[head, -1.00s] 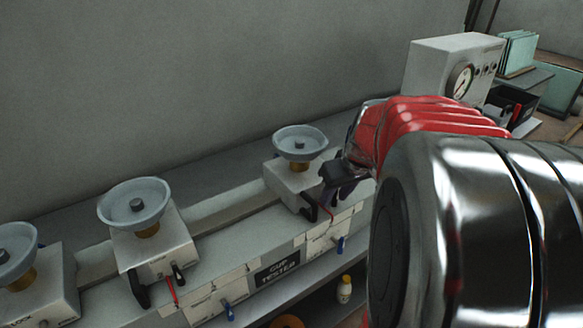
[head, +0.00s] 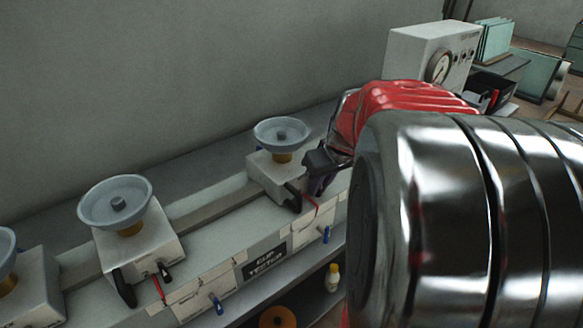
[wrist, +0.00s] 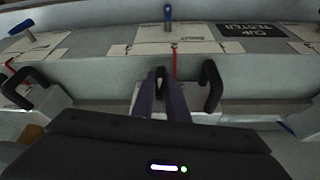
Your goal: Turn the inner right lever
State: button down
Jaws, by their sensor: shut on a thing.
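My gripper (head: 320,172) is at the front right of the right-hand white cup unit (head: 268,178). In the wrist view its purple fingers (wrist: 162,95) are shut on a small black lever (wrist: 160,74), which shows only at their tips and is mostly hidden. A larger black handle (head: 293,197) sits just left of the gripper in the head view, and it also shows in the wrist view (wrist: 211,85). A thin red lever (head: 312,203) is close beside the gripper. The wrist view sees the bench upside down.
The middle cup unit (head: 140,250) has its own black handle (head: 123,288), small black lever (head: 165,272) and red lever (head: 159,288). Blue handles (head: 326,234) stick out of the front panel. A gauge box (head: 420,60) stands behind my arm.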

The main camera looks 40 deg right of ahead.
jog(key=shift+d+y, duration=0.15)
jog(key=shift+y, duration=0.15)
jog(key=y, duration=0.2)
jog(key=m+y, duration=0.1)
jog(key=y, duration=0.1)
jog(key=shift+d, duration=0.3)
jog(key=y, duration=0.3)
jog(key=shift+d+f+m, duration=0.2)
jog(key=shift+m, duration=0.2)
jog(key=y, duration=0.3)
jog(key=m+y, duration=0.1)
jog(key=y, duration=0.1)
jog(key=shift+d+f+t, duration=0.15)
jog(key=shift+f+t, duration=0.2)
jog(key=shift+t, duration=0.05)
jog(key=shift+f+m+t+y, duration=0.15)
jog(key=shift+m+y, duration=0.2)
jog(key=shift+y, duration=0.65)
jog(key=shift+f+m+t+y, duration=0.15)
jog(key=shift+m+y, duration=0.2)
jog(key=shift+y, duration=0.65)
jog(key=c, duration=1.7)
grip_release()
jog(key=shift+r, duration=0.1)
jog(key=shift+c, duration=0.2)
